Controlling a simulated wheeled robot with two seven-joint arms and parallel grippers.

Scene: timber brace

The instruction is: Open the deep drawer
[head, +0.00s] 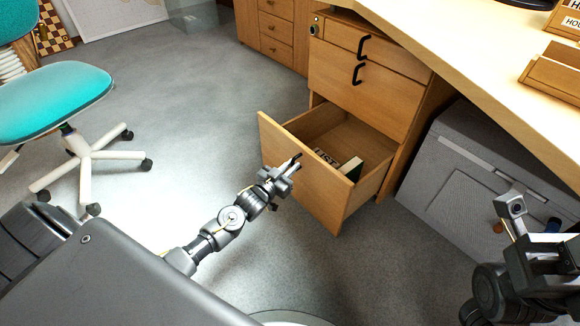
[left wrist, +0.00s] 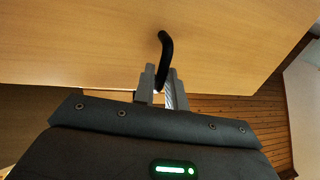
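The deep drawer (head: 300,185) is the lowest one of the wooden cabinet and stands well pulled out. Books (head: 345,167) lie inside it. Its front panel also fills much of the left wrist view (left wrist: 90,45).
Two shut drawers with black handles (head: 358,74) are above. A desk top (head: 470,70) overhangs at the right, with a grey box (head: 465,165) under it. A teal chair (head: 60,100) stands at the left. The floor (head: 190,110) between chair and cabinet is clear.

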